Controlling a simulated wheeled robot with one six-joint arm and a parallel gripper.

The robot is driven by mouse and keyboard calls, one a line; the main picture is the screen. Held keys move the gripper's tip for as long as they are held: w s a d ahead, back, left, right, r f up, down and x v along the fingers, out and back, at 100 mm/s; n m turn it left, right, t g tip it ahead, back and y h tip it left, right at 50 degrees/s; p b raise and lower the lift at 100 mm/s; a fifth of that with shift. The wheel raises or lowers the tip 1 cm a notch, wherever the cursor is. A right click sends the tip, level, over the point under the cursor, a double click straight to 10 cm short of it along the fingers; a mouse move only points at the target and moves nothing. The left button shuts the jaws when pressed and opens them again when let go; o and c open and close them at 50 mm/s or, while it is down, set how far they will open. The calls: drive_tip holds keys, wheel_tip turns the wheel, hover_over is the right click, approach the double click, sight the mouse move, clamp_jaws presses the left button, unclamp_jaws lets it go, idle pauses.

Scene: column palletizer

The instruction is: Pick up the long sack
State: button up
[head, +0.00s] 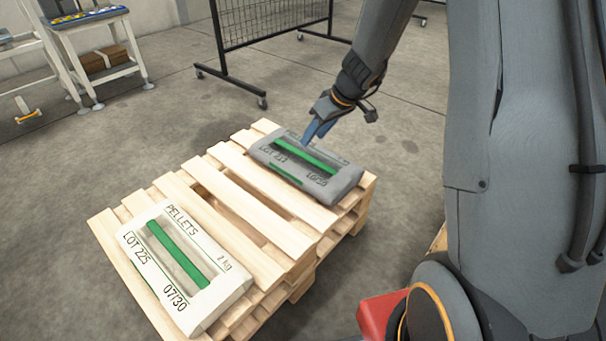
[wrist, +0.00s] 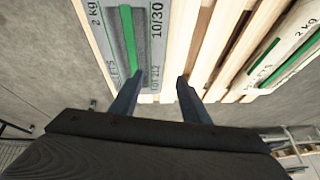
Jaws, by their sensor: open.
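Two sacks lie flat on a wooden pallet (head: 237,184). The grey sack (head: 345,178), with a green stripe and "10/30" print, lies toward the far right end; it also shows in the wrist view (wrist: 158,48). The white sack (head: 217,294), marked "PELLETS LOT 225", lies at the near left end and shows at the right edge of the wrist view (wrist: 268,75). I cannot tell surely which is the long one. My gripper (head: 314,134) is open and empty at the far edge of the grey sack. In the wrist view, that sack's edge appears between the fingertips (wrist: 160,78).
Bare pallet slats separate the two sacks. A black mesh barrier (head: 270,20) on casters stands behind. A white-legged workbench (head: 95,35) with a brown box (head: 106,60) is at upper left. A red object (head: 378,314) is at lower right. The floor left of the pallet is clear.

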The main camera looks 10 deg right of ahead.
drive_tip(key=n+t+b, duration=0.1)
drive_tip(key=b, duration=0.6)
approach(305, 155)
drive_tip(key=shift+a+f, duration=0.25)
drive_tip(key=shift+f, duration=0.4)
drive_tip(key=b+x, duration=0.2)
drive_tip(key=x, duration=0.5)
drive_tip(key=shift+w+f+b, duration=0.25)
drive_tip(key=shift+w+b, duration=0.1)
drive_tip(key=shift+r, duration=0.1)
clamp_jaws()
drive_tip(key=shift+w+r, duration=0.15)
